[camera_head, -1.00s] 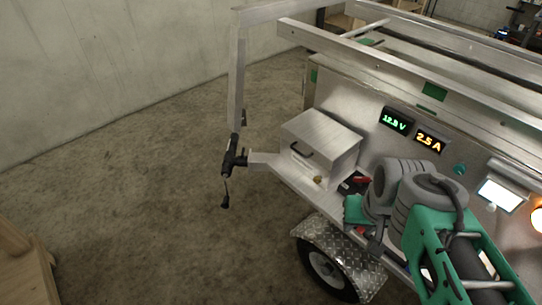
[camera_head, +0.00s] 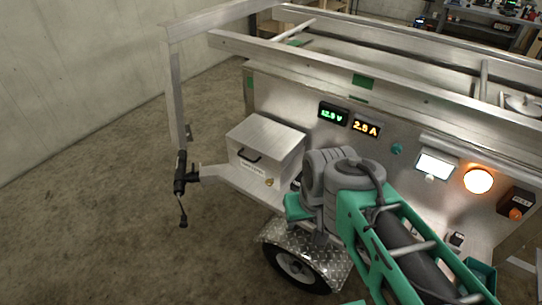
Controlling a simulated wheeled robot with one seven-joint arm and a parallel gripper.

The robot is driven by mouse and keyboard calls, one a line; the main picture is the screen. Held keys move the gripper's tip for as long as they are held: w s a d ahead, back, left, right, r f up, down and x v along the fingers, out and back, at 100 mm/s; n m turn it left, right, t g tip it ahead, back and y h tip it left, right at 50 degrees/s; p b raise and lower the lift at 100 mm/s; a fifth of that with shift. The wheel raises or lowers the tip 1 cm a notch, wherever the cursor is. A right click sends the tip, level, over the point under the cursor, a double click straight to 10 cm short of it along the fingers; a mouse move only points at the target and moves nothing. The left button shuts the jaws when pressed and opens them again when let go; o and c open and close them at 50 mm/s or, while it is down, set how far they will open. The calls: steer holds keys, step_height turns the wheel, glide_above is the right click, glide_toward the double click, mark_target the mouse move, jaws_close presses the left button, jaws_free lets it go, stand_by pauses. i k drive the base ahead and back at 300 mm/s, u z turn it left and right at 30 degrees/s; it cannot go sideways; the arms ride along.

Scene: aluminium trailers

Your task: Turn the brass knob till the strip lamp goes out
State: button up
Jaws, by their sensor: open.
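A small brass-coloured piece (camera_head: 269,182) shows at the lower right of the aluminium box's front; it is too small to tell if it is the knob. A long pale strip fitting (camera_head: 481,157) runs along the trailer's side panel at right. A bright white rectangle (camera_head: 435,165) glows just below its left end. I cannot tell whether that rectangle is part of the strip lamp. My arm, green and grey, crosses the lower right in front of the panel. I cannot make out my gripper; the arm's bulk hides what lies behind it.
The aluminium box (camera_head: 265,143) stands on the trailer's front shelf. Green and amber displays (camera_head: 333,114), a round orange lamp (camera_head: 478,181) and a black box with an orange knob (camera_head: 515,213) line the panel. The wheel fender (camera_head: 308,258) juts out below. Floor at left is clear.

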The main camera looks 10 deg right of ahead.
mark_target(269, 182)
steer(key=u, duration=0.55)
steer(key=k, duration=0.65)
steer(key=u, duration=0.95)
steer(key=i, duration=0.95)
steer(key=u, duration=0.3)
